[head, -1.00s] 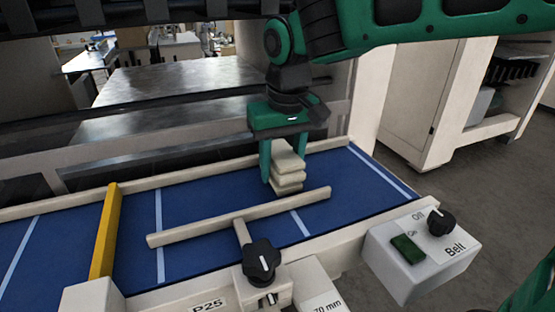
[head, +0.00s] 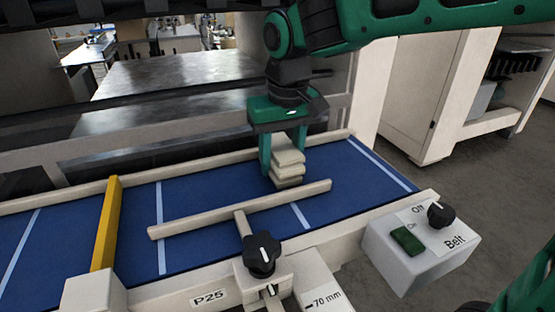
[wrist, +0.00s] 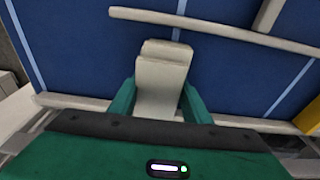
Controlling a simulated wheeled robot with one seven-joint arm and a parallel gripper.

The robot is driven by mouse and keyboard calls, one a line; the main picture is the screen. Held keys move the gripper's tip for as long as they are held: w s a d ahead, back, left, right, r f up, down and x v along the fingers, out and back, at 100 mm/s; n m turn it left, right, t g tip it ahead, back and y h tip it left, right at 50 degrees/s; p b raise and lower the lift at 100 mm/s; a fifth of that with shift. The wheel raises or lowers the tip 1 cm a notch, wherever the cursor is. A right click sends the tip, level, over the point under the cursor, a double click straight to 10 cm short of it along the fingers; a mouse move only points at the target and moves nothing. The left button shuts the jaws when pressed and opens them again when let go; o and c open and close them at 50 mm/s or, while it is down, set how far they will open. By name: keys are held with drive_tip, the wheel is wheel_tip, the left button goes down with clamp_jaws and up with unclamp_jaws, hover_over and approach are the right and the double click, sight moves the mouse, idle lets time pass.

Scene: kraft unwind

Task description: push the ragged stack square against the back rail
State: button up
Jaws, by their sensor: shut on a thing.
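The stack (head: 288,170) is several cream, flat pieces lying on the blue belt, their edges not quite flush. It also shows in the wrist view (wrist: 161,85), where the top pieces are offset from each other. My gripper (head: 282,163) reaches down over the stack, with one green finger on each side, and is shut on it. The cream back rail (head: 190,167) runs along the belt's far edge, behind the stack. In the wrist view the rail (wrist: 70,101) passes close under my gripper. My gripper hides where the stack and rail meet, so I cannot tell whether they touch.
A cream guide bar (head: 195,223) with a black knob (head: 260,254) lies just in front of the stack. A yellow bar (head: 106,225) crosses the belt at left. A belt switch box (head: 405,262) stands front right. The belt right of the stack is clear.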

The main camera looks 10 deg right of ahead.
drive_tip(key=shift+w+a, duration=0.25)
drive_tip(key=shift+w, duration=0.7)
idle(1.7)
drive_tip(key=shift+s+f, duration=0.1)
drive_tip(key=shift+s, duration=0.15)
idle(0.4)
drive_tip(key=o, duration=1.1)
